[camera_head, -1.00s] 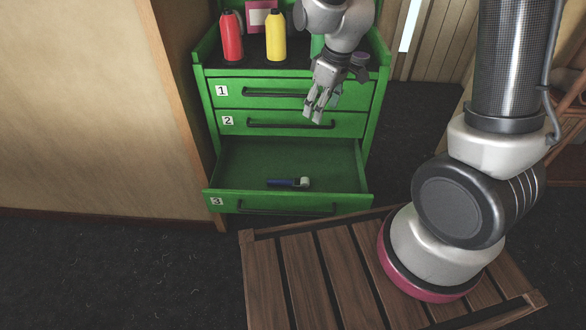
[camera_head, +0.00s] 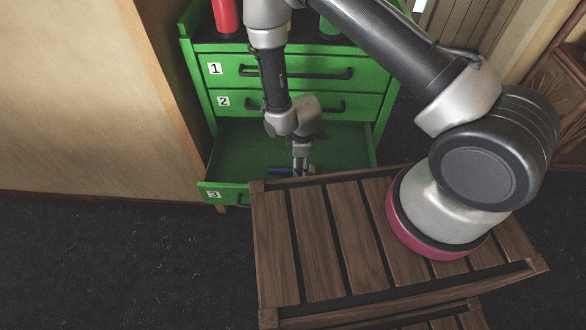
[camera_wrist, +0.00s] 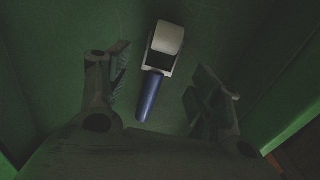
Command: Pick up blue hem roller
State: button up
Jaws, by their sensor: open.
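The blue hem roller lies in the open bottom drawer, marked 3, of the green cabinet. In the head view its blue handle (camera_head: 281,170) shows just left of my gripper (camera_head: 302,170), which hides its other end. In the wrist view the roller (camera_wrist: 151,92) lies on the drawer floor, with its pale roller head at the top and its blue handle pointing down. My gripper (camera_wrist: 160,98) is open and empty, with one finger on each side of the roller and apart from it.
The green drawer (camera_head: 229,160) has walls close around my gripper. Closed drawers 1 (camera_head: 290,85) and 2 (camera_head: 240,113) are above it. Bottles, one of them red (camera_head: 226,15), stand on top. A slatted wooden platform (camera_head: 275,250) lies in front, and a wall is at left.

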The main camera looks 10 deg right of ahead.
jog(key=f, duration=0.4)
jog(key=shift+w+a+f, duration=0.2)
jog(key=shift+a, duration=0.05)
jog(key=c, duration=1.1)
jog(key=shift+r, duration=0.15)
jog(key=shift+r, duration=0.6)
notch_tip(320, 180, up, 2)
jog(key=shift+r, duration=0.15)
jog(key=s+d, duration=0.1)
jog(key=d, duration=0.5)
jog(key=s+d, duration=0.1)
jog(key=d, duration=0.5)
jog(key=s+d, duration=0.1)
jog(key=d, duration=0.4)
jog(key=shift+s+d, duration=0.25)
jog(key=shift+d, duration=0.15)
